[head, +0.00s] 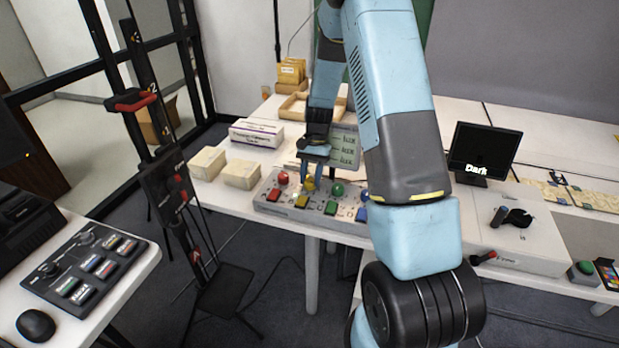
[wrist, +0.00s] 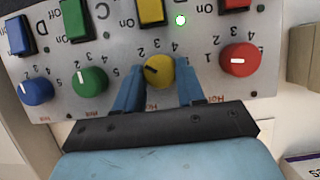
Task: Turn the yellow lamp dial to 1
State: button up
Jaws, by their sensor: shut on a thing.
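The yellow dial (wrist: 160,73) is on a grey control panel (wrist: 120,45), between a green dial (wrist: 89,81) and a red dial (wrist: 238,60) in the wrist view. My gripper (wrist: 157,84) has one blue finger on each side of the yellow dial and is shut on it. The dial's dark pointer mark points to the left and slightly up in the wrist view. The printed numbers appear upside down there, and the fingers hide part of the scale. In the head view my gripper (head: 311,180) reaches down onto the yellow dial (head: 309,185).
A blue dial (wrist: 36,91) and coloured switches, including a yellow one (wrist: 150,12), are close by on the panel. Cream boxes (head: 241,174) stand left of the panel. A screen (head: 484,152) reads "Dark".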

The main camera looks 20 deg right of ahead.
jog(key=n, duration=0.1)
jog(key=n+h, duration=0.1)
jog(key=n, duration=0.2)
jog(key=shift+w+a+g+h, duration=0.15)
jog(key=shift+a+g+h, duration=0.1)
jog(key=shift+g+h, duration=0.05)
jog(key=shift+n+h, duration=0.5)
jog(key=shift+n, duration=1)
jog(key=o, duration=1)
jog(key=v, duration=1.3)
jog(key=shift+w+r, duration=0.2)
jog(key=shift+r, duration=0.05)
jog(key=shift+r, duration=0.1)
